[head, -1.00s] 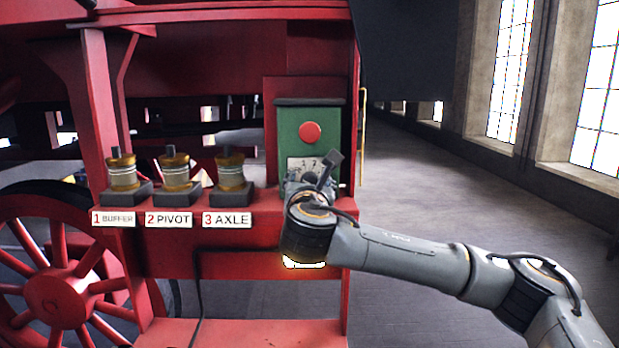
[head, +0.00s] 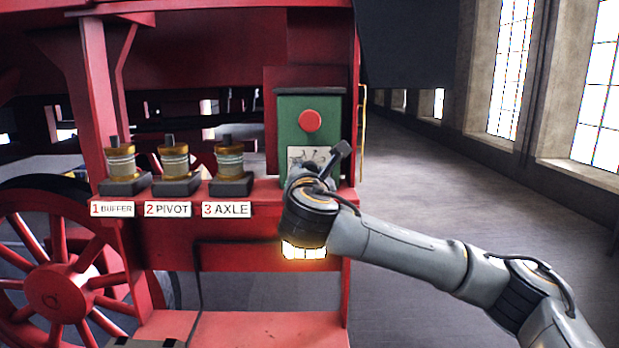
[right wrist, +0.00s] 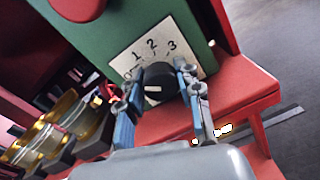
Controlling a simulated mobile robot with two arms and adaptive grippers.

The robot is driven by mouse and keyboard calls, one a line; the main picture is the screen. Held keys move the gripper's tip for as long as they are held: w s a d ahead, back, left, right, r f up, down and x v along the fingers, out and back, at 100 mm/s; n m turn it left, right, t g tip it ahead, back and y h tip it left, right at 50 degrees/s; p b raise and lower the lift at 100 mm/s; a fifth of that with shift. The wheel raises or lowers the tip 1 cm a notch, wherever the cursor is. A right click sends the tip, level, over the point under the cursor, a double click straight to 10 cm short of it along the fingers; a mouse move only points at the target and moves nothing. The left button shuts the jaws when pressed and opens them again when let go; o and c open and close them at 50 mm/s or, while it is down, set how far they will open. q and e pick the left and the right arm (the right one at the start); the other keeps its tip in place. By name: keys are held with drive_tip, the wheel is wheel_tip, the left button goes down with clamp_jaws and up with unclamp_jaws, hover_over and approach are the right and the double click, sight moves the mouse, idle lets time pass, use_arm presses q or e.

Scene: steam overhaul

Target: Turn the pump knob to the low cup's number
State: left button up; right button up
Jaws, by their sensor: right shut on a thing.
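The pump is a green box (head: 336,112) with a red button (head: 310,121) and a white number plate (right wrist: 155,44) reading 1, 2, 3. Its dark round knob (right wrist: 160,82) has a short white mark, which seems to lie toward the left in the right wrist view. My right gripper (right wrist: 161,88) is shut on the knob, one finger on each side. In the head view my wrist hides the knob. Three glass cups, 1 BUFFER (head: 121,162), 2 PIVOT (head: 174,162) and 3 AXLE (head: 229,162), stand left of the pump. Their oil levels are too small to compare surely.
The cups and pump stand on a red ledge (head: 265,212) of the engine, with number labels on its front. A red spoked wheel (head: 55,292) is at lower left. The floor (head: 420,170) to the right is open, beside tall windows.

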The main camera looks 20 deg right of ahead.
drive_tip(key=m+b, duration=0.2)
drive_tip(key=m, duration=0.1)
drive_tip(key=m+b, duration=0.1)
drive_tip(key=m, duration=0.1)
drive_tip(key=shift+f+b, duration=0.25)
drive_tip(key=shift+b, duration=0.1)
drive_tip(key=m+b, duration=0.3)
drive_tip(key=m, duration=0.2)
drive_tip(key=shift+m, duration=0.4)
drive_tip(key=m+b, duration=0.2)
drive_tip(key=m, duration=0.4)
drive_tip(key=shift+y+b, duration=0.4)
drive_tip(key=m+b, duration=0.1)
drive_tip(key=m, duration=0.3)
drive_tip(key=shift+m+b, duration=0.3)
drive_tip(key=o, duration=1.2)
drive_tip(key=shift+c, duration=0.2)
drive_tip(key=shift+r, duration=0.1)
